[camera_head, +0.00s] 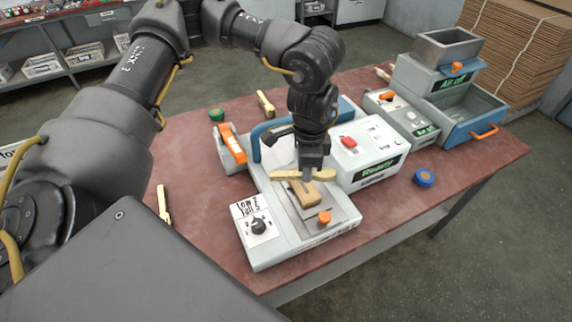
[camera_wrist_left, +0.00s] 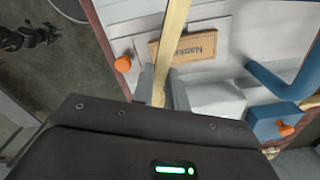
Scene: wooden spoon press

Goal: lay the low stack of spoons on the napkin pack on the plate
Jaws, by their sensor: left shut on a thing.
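My left gripper (camera_head: 312,172) is shut on a low stack of pale wooden spoons (camera_head: 282,174), which points sideways over the press. The brown napkin pack (camera_head: 301,205) lies on the grey plate (camera_head: 337,205), just below the stack in the head view. In the left wrist view, the stack (camera_wrist_left: 176,22) runs away from between my left fingers (camera_wrist_left: 160,84) and crosses in front of the napkin pack (camera_wrist_left: 204,46), partly covering its label. I cannot tell whether stack and pack touch. My right gripper is not in view.
The press has a blue bar handle (camera_head: 258,152), an orange knob (camera_head: 324,217) and a black dial (camera_head: 258,227). A control box (camera_head: 368,155) with a red button stands right of the plate. Other wooden pieces (camera_head: 265,104) (camera_head: 163,204) and a blue puck (camera_head: 424,177) lie on the red table.

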